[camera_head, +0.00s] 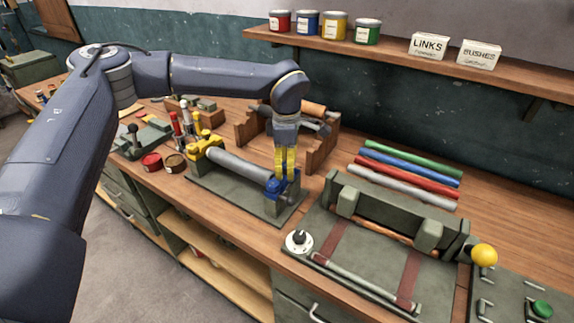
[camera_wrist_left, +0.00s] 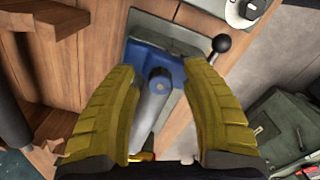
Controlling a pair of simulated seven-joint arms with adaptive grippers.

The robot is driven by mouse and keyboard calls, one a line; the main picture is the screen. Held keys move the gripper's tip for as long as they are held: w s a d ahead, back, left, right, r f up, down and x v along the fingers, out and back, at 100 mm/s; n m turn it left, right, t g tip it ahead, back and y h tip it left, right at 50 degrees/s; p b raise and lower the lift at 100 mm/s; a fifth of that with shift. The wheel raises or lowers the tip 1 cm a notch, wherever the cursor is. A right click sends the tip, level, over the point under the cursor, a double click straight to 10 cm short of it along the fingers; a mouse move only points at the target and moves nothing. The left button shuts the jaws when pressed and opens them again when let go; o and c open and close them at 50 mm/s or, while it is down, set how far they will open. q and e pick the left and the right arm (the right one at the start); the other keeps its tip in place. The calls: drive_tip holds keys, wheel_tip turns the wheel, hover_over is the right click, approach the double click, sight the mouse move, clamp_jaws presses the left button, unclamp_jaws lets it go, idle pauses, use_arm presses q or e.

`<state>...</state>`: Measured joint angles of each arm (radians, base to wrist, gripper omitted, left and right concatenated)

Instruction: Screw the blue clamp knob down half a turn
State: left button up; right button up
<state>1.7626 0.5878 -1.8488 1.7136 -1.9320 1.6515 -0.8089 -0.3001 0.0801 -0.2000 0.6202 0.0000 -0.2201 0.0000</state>
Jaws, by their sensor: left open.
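The blue clamp (camera_head: 273,187) sits at the near right end of a grey cylinder (camera_head: 238,167) lying on a dark base plate (camera_head: 230,190). In the left wrist view the blue clamp body (camera_wrist_left: 143,57) lies between and beyond the fingertips, with the cylinder (camera_wrist_left: 150,112) running toward the camera. My left gripper (camera_head: 286,177) points down over the clamp with its yellow fingers. The fingers are open on either side of the clamp in the left wrist view (camera_wrist_left: 162,68); contact cannot be told. A separate knob is hard to make out. My right gripper is out of view.
A green-grey fixture with a yellow ball handle (camera_head: 484,254) stands to the right. Coloured rods (camera_head: 405,176) lie behind it. A wooden cradle (camera_head: 322,152) is close behind the gripper. A black ball lever (camera_wrist_left: 221,43) shows beside the clamp in the wrist view.

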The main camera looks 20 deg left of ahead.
use_arm(q)
wheel_tip(320, 180, up, 12)
idle(0.7)
